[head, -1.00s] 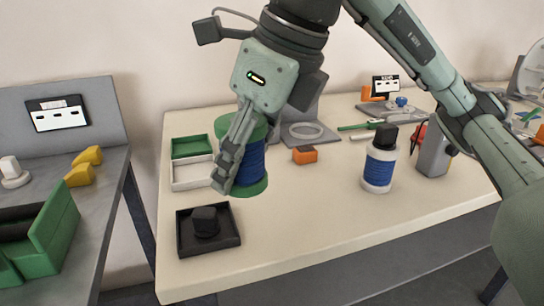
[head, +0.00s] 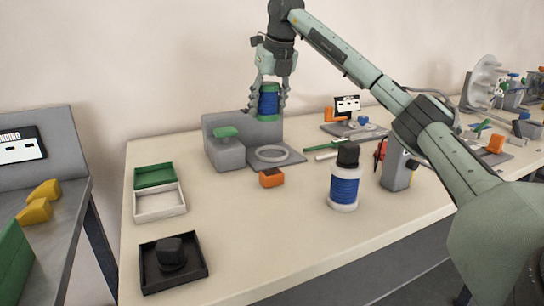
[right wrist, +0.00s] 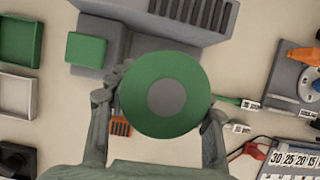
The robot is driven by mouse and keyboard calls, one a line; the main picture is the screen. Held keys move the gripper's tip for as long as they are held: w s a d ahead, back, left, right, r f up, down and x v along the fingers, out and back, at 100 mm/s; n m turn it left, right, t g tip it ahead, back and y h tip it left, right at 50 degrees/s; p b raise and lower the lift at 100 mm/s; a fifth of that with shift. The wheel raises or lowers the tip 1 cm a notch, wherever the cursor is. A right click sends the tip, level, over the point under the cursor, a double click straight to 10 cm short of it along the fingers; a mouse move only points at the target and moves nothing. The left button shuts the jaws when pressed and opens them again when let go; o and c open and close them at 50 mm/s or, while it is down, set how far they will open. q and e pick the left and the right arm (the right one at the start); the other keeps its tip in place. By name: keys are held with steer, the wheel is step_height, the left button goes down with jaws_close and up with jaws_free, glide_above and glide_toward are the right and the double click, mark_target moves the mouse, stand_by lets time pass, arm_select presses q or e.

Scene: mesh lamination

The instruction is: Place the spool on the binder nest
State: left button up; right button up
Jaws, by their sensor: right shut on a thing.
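The spool (head: 268,102) has blue winding between green flanges. My right gripper (head: 269,108) is shut on it, one finger on each side, and holds it upright in the air. The binder nest appears to be the grey fixture (head: 292,154) with a pale ring on its base and an upright back wall; the spool is above the ring, in front of the wall in the head view. In the right wrist view the spool's round green end (right wrist: 145,88) with a grey centre hides the ring. My left gripper is not in view.
A grey block with a green top (head: 226,150) stands left of the ring. An orange block (head: 271,178) lies in front. A white-and-blue bottle (head: 344,185) stands right. Green and white trays (head: 160,214) and a black tray (head: 203,275) line the left side.

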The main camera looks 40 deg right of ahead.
steer(key=shift+d+f, duration=0.85)
glide_above(270, 153)
steer(key=s, duration=0.1)
step_height(270, 153, down, 4)
steer(key=shift+a+f, duration=0.15)
steer(key=shift+f, duration=0.3)
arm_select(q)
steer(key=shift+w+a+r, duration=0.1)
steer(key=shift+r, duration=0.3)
arm_select(e)
steer(key=shift+f, duration=1.85)
steer(key=shift+f, duration=0.25)
steer(key=o, duration=1)
steer(key=shift+s, duration=0.1)
steer(key=shift+c, duration=0.2)
steer(key=o, duration=0.4)
steer(key=shift+f, duration=0.1)
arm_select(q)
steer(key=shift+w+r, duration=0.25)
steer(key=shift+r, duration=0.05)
